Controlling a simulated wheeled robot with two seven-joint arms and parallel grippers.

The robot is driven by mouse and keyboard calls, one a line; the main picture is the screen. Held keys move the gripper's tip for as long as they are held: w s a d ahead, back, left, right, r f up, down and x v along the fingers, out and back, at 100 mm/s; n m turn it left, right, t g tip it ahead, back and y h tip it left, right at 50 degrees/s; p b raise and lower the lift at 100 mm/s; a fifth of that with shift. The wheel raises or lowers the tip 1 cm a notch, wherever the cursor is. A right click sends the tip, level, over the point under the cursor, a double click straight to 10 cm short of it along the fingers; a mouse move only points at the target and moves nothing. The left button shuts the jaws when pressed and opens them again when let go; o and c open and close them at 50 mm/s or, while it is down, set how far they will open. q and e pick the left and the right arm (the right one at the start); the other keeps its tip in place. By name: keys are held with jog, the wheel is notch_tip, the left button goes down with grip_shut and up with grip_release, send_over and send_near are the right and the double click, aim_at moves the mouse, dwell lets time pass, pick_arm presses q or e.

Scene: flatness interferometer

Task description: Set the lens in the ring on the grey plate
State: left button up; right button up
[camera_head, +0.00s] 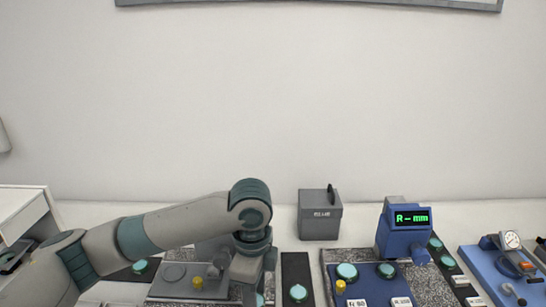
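Other teal discs lie on a dark strip to the right (298,292) and left of the plate (140,267). My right gripper is out of view.
A grey lidded box (320,216) stands behind. To the right are a blue instrument with a green display (410,218) and a blue plate with a dial gauge (512,240). Bare white bench shows at the back.

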pick_arm(q)
jog(key=s+a+n, duration=0.3)
jog(key=a+n, duration=0.5)
jog(key=n, duration=0.2)
jog(key=s+a+n, duration=0.3)
jog(key=a+n, duration=0.5)
jog(key=n, duration=0.2)
jog(key=shift+s+f+n, duration=0.3)
jog(key=shift+s, duration=0.05)
jog(key=shift+s+a+f, duration=0.1)
jog(key=shift+a, duration=0.2)
